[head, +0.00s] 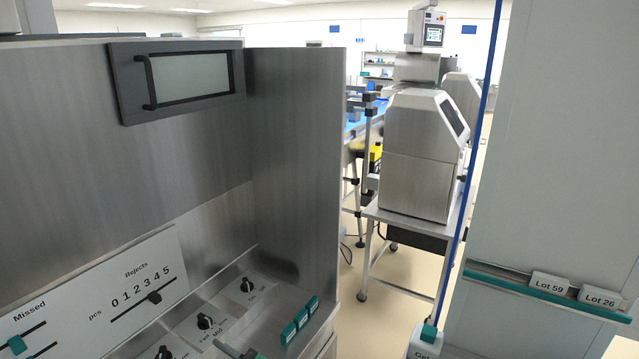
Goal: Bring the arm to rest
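Neither of my grippers shows in the head view. The steel machine (295,150) fills the left half, with a dark-framed window (190,78) and its handle at the top. A white panel on it is marked "Missed" and "Rejects", and a black slider knob (154,298) sits below the numbers of the Rejects scale. Black rotary knobs stand on the lower ledge, one of them near the back corner (247,285). Teal labelled blocks (301,318) line the ledge's right edge. A small grey part at the bottom edge is cut off and unclear.
A grey wall or cabinet (560,140) stands at the right, with a teal-edged rail (545,292) holding "Lot 59" and "Lot 26" tags. A blue upright rod (470,185) stands before it. Another steel machine (420,150) sits on a wheeled table. Open floor (390,325) lies between.

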